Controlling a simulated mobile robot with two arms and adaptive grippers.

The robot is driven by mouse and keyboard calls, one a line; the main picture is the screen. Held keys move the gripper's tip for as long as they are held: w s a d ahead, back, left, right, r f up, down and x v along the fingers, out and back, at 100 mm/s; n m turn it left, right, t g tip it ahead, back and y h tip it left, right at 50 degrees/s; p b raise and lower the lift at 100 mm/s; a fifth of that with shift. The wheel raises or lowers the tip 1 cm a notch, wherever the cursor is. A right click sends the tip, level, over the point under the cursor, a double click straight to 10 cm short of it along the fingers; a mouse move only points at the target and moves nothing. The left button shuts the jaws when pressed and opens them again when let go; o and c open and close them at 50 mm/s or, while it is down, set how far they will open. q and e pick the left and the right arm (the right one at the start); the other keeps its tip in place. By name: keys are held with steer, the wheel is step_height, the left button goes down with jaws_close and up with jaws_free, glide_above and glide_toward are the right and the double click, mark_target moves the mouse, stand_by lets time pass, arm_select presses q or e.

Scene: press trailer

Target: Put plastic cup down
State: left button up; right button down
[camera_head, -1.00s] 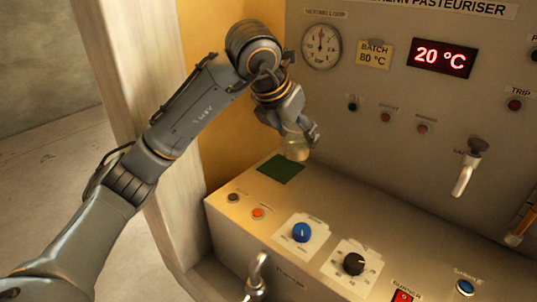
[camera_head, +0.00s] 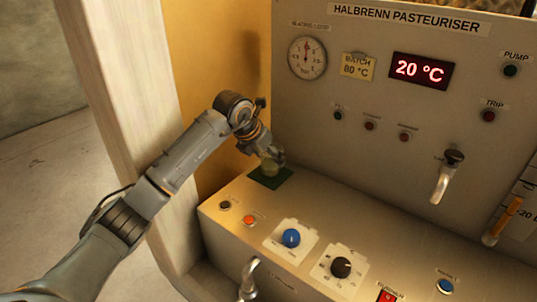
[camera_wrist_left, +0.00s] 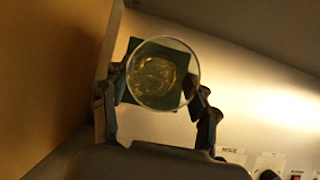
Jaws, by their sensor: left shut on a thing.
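The clear plastic cup (camera_head: 270,165) is small and see-through. In the head view it is at the far left of the console top, over the dark green square mat (camera_head: 286,181). My left gripper (camera_head: 274,158) is shut on the cup, one finger at each side. In the left wrist view I look down on the round rim of the cup (camera_wrist_left: 163,73), with the green mat (camera_wrist_left: 131,46) behind it, between the fingers of my left gripper (camera_wrist_left: 160,88). I cannot tell whether the cup's base touches the mat. My right gripper is not in view.
The console top holds a blue knob (camera_head: 291,238), a black knob (camera_head: 341,267), an orange button (camera_head: 249,219) and a tap (camera_head: 249,278) at the front. The upright panel with a gauge (camera_head: 307,58) stands behind. A yellow wall (camera_head: 225,100) is close on the left.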

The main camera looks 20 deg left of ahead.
arm_select(q)
steer(key=shift+f, duration=0.25)
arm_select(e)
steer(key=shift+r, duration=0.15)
arm_select(q)
steer(key=shift+f, duration=0.15)
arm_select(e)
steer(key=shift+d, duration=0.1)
arm_select(q)
steer(key=o, duration=1.3)
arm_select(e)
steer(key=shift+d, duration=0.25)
